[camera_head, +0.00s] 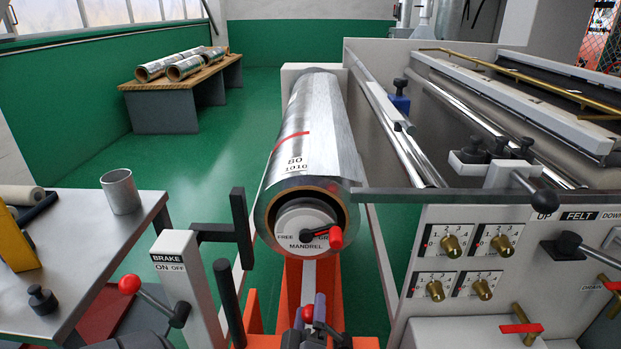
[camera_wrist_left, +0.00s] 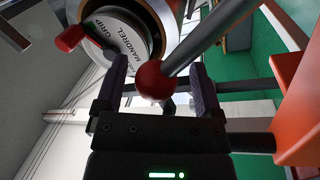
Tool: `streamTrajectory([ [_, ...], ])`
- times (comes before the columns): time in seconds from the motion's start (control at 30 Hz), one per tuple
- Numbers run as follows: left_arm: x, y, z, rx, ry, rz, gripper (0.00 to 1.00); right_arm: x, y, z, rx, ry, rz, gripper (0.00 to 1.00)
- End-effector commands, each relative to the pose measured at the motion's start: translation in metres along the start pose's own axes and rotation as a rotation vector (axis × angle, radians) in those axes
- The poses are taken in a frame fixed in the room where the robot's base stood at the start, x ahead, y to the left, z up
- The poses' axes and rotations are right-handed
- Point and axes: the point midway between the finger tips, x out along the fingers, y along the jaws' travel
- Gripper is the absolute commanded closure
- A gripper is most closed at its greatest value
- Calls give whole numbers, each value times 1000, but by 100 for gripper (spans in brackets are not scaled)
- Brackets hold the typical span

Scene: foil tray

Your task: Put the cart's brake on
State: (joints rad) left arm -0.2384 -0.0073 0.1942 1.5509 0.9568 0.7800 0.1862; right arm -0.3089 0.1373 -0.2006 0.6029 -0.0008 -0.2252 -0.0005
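A grey post (camera_head: 187,285) at the left is marked BRAKE, with ON at left and OFF at right. Its lever has a red knob (camera_head: 130,284) and leans left, to the ON side. An orange cart (camera_head: 330,290) stands in the middle under the foil roll. My left gripper (camera_head: 315,308) is low at the front of the cart, right of the post. Another red ball (camera_wrist_left: 152,80), on a grey rod, shows between its fingers (camera_wrist_left: 158,85) in the left wrist view, with gaps on both sides. That gripper is open. My right gripper is not in view.
The foil roll (camera_head: 330,115) rests behind the gripper, its mandrel face bearing a red-tipped handle (camera_head: 335,237). Dark upright bars (camera_head: 229,300) stand between post and gripper. A grey table (camera_head: 85,225) is at left, a machine panel (camera_head: 470,215) at right.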

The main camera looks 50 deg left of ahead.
Motion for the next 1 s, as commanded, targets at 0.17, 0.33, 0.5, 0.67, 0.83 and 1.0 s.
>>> streamTrajectory([
  [0.17, 0, 1, 0, 0, 1, 2, 14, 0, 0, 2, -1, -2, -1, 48],
  [0.33, -15, 1, 0, 0, -1, 0, 14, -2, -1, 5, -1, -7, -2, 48],
  [0.5, -60, 0, 0, 2, -2, -2, 14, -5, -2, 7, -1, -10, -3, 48],
  [0.67, -90, 0, 0, 1, 0, -1, 14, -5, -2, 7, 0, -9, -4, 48],
  [0.83, -100, 0, 0, 0, 1, 1, 14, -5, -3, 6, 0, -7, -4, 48],
  [1.0, -99, 0, 0, 0, 1, 2, 14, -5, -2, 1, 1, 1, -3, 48],
])
